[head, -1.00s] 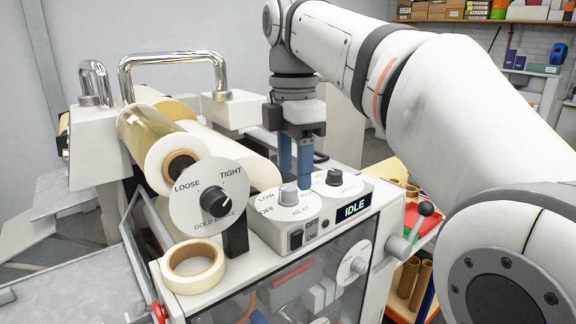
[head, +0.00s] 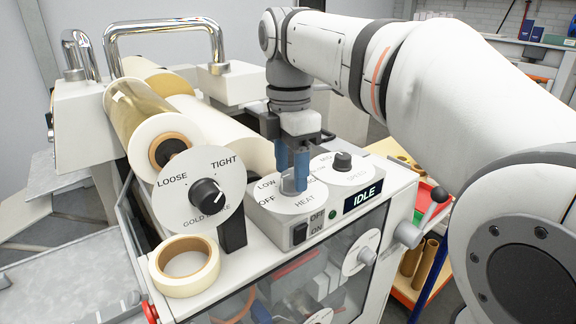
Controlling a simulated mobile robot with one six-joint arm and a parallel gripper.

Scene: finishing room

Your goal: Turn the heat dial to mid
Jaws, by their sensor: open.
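The speed dial (head: 342,161) with its black knob is close to the right. An IDLE display (head: 363,195) and an OFF/ON switch (head: 300,233) sit in front. The loose-tight dial (head: 205,194) and a tape roll (head: 184,266) are left. Metal handles stand behind.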

